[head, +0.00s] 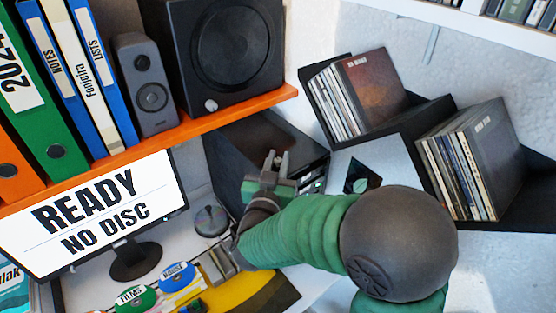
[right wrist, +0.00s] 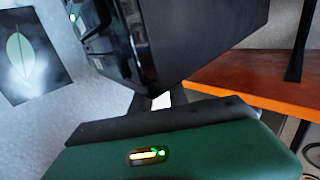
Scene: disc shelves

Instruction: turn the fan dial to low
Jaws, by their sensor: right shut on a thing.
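I cannot make out a fan or a marked fan dial in either view. A large black speaker-like box (head: 228,50) on the orange shelf has a small light knob (head: 210,105) at its lower front. My right gripper (head: 277,161) is raised in front of a black case (head: 240,147), below the orange shelf and apart from that knob. In the right wrist view the fingertips (right wrist: 160,100) show at the lower corner of a black box (right wrist: 205,35). My left gripper is not in view.
The orange shelf (head: 150,150) also holds binders and a small grey speaker (head: 146,85). Below stands a monitor (head: 95,215) reading READY NO DISC. A round grey device (head: 210,221) and labelled discs lie on the desk. Black racks of discs (head: 470,165) are on the right.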

